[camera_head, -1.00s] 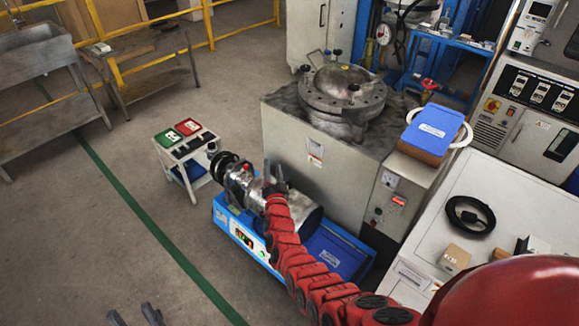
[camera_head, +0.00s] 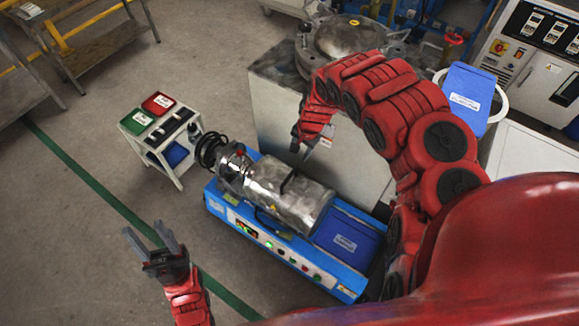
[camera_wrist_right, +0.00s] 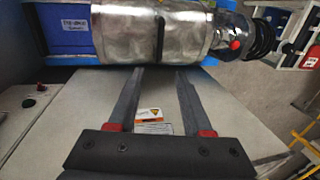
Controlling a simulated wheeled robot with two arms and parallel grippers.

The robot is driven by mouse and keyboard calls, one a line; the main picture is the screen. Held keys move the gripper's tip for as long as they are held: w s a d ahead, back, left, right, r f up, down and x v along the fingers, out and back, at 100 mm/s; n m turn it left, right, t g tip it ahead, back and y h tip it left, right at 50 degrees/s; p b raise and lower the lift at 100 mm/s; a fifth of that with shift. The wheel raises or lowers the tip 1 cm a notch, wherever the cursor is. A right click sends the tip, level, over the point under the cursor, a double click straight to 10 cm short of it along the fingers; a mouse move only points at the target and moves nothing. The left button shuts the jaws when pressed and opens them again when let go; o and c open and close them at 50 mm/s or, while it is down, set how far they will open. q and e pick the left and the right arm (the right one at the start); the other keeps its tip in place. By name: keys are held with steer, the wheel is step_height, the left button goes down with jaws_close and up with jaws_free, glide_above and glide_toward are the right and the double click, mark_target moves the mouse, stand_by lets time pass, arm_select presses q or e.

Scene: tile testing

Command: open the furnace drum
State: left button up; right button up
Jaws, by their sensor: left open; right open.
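The furnace drum (camera_head: 285,190) is a silver metal cylinder lying on a blue base unit (camera_head: 235,212), with a black coil at its left end. A dark handle (camera_head: 288,180) crosses its top; the handle also shows in the right wrist view (camera_wrist_right: 160,38). My right gripper (camera_head: 303,148) is open on the far side of the drum, partly hidden by its own arm. In the right wrist view its open fingers (camera_wrist_right: 160,76) point at the drum (camera_wrist_right: 125,30), with nothing between them. My left gripper (camera_head: 146,235) is open and empty over the floor, left of the base unit.
A grey cabinet (camera_head: 280,115) with a round metal vessel (camera_head: 345,38) stands behind the drum. A small white cart (camera_head: 165,160) with red and green bins is at the left. A blue panel (camera_head: 348,238) is on the base unit's right.

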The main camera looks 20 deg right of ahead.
steer(key=b, duration=0.3)
glide_toward(290, 176)
steer(key=f, duration=0.2)
steer(key=f+b, duration=0.1)
steer(key=f, duration=0.1)
steer(key=w+a+f, duration=0.1)
steer(key=shift+f+b, duration=0.3)
steer(key=shift+f, duration=0.1)
steer(key=shift+w+f, duration=0.15)
steer(key=shift+f, duration=0.2)
steer(key=shift+f+b, duration=0.35)
steer(key=shift+f, duration=0.45)
jaws_close()
